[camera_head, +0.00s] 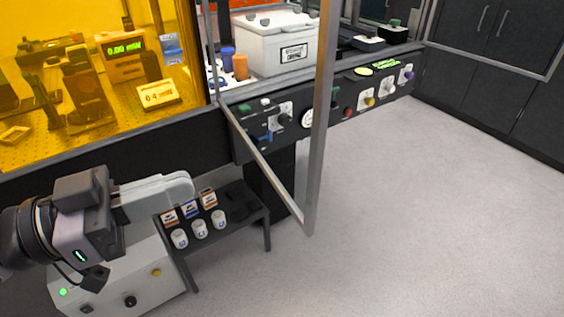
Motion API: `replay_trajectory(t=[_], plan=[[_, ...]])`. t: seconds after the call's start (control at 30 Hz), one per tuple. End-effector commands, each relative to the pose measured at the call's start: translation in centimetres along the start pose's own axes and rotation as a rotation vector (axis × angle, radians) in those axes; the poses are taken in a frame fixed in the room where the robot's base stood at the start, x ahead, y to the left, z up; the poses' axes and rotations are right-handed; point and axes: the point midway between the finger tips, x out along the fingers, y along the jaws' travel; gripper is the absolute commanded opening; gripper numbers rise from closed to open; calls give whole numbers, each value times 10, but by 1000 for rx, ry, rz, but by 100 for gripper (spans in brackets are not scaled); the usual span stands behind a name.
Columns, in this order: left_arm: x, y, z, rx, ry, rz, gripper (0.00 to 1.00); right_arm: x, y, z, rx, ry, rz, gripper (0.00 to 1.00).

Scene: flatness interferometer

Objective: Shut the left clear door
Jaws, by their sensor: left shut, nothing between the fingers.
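The left clear door (318,125) stands swung open, out from the front of the enclosure. Its grey metal frame shows as a thick upright post and a slanting bottom rail (262,163). The clear pane between them can be seen through. My left gripper (188,188) comes in from the left, with its pale fingers together and nothing between them. In the picture it is left of the door's bottom rail, apart from it. My right gripper is out of view.
A small dark stand (245,203) with several white cups is below the gripper fingers. A control panel with knobs (370,92) runs along the enclosure front. A yellow-tinted window (60,130) is at left. The grey floor (420,210) at right is clear.

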Motion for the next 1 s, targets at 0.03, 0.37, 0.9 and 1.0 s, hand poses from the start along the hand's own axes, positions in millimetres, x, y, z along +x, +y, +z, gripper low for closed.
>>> replay_trajectory(t=[0.03,0.37,0.9,1.0], plan=[[-1,0,-1,-1,-1,-2,0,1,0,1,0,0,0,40],[10,0,3,-2,2,-3,0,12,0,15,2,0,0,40],[37,0,-3,-5,3,3,0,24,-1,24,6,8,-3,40],[45,0,-3,-4,3,1,0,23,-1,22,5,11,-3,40]])
